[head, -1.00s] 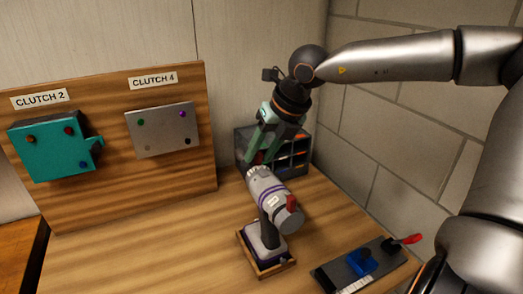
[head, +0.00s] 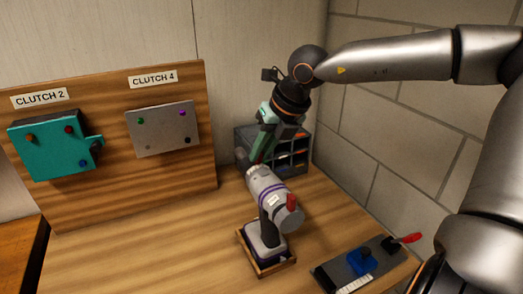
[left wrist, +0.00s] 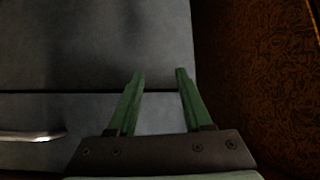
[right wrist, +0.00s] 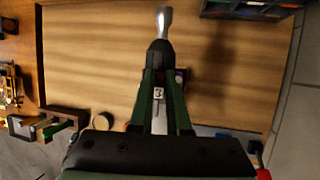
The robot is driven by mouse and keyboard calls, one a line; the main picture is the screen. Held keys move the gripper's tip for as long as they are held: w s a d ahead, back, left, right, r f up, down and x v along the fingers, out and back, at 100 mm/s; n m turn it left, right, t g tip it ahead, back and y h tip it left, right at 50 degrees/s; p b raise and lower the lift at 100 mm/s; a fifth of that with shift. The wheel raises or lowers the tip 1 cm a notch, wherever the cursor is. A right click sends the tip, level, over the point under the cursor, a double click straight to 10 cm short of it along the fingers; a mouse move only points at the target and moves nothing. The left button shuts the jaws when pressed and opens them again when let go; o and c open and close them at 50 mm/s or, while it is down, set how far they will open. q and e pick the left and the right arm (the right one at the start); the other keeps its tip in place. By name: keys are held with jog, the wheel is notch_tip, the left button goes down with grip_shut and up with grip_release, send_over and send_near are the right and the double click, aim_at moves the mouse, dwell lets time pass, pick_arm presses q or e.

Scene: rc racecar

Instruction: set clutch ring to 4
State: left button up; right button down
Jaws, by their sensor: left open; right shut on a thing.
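A grey drill with purple bands (head: 268,195) stands upright in a wooden cradle (head: 282,272), its nose towards the back. My right gripper (head: 255,163) is shut at the nose end, on the clutch ring, which its fingers largely hide. In the right wrist view, the gripper (right wrist: 161,82) closes just behind the black chuck (right wrist: 160,54), which carries a silver bit (right wrist: 164,20). A small white label (right wrist: 158,94) with a digit like 3 shows between the fingers; I cannot read it surely. My left gripper (left wrist: 158,78) is open and empty, over grey panels away from the drill.
A wooden board (head: 105,190) at the left carries a teal block under the CLUTCH 2 sign (head: 38,97) and a grey plate under the CLUTCH 4 sign (head: 153,79). A dark organizer (head: 300,150) stands behind the drill.

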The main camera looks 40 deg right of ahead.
jog(key=y+b, duration=0.1)
jog(key=b, duration=0.1)
jog(key=d+t+y+b, duration=0.1)
jog(key=y+b, duration=0.1)
jog(key=d+f+m+y+b, duration=0.1)
jog(key=b, duration=0.1)
jog(key=shift+s+d+t+y, duration=0.2)
jog(key=shift+s+t+y, duration=0.1)
jog(key=shift+s, duration=0.05)
dwell(0.4)
jog(key=c, duration=0.9)
grip_release()
jog(key=shift+f, duration=0.1)
jog(key=b+v, duration=0.1)
jog(key=v, duration=1.1)
jog(key=shift+s+r+b, duration=0.2)
jog(key=shift+r+b, duration=0.05)
jog(key=shift+b, duration=0.1)
